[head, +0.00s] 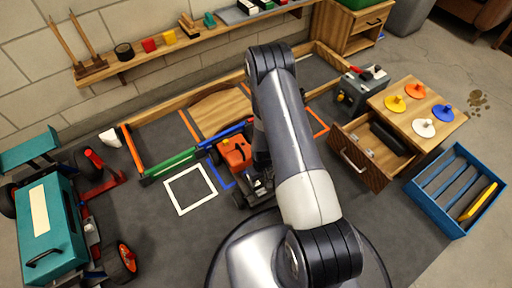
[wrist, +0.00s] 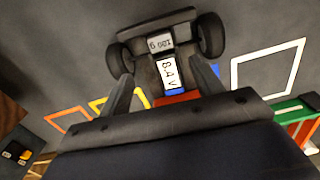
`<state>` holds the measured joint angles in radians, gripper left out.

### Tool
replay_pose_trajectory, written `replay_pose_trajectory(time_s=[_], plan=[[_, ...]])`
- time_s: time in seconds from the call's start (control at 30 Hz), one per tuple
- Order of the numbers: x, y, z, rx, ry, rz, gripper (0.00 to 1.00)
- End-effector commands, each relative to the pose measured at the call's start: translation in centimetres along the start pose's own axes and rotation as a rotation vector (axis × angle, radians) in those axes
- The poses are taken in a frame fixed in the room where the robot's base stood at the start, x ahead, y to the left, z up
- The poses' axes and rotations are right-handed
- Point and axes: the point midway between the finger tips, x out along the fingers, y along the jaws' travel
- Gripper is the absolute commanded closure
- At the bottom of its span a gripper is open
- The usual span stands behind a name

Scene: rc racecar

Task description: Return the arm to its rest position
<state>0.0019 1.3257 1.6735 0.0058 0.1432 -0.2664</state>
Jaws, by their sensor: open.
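My arm reaches out over the floor mat in the head view, and its forearm hides my gripper there. In the wrist view my gripper (wrist: 162,68) is open, with a finger on either side of the racecar's label area. The racecar (head: 236,154) has an orange-red body and black wheels and stands on the mat beside my arm, partly hidden by it. It also shows in the wrist view (wrist: 180,32), with a "120 g" block and a white and blue label between its rear wheels. I cannot tell whether the fingers touch it.
A white square outline (head: 190,190) and a green bar (head: 168,163) lie left of the car. A teal vehicle (head: 45,230) stands far left. An open-drawer cabinet (head: 372,152) and a blue crate (head: 455,190) stand right. A wall shelf (head: 165,52) runs behind.

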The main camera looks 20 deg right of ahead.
Motion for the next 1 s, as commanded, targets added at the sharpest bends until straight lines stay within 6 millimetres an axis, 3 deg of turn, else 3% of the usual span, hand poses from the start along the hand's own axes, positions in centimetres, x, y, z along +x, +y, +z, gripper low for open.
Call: replay_pose_trajectory(time_s=[0.17,0.7,1.0], plan=[[2.0,0.0,0.1,0.0,-0.002,-0.001,0.38],[12.6,0.0,0.1,0.0,-0.001,0.0,0.38],[9.4,0.0,0.0,0.0,0.0,0.0,0.38]])
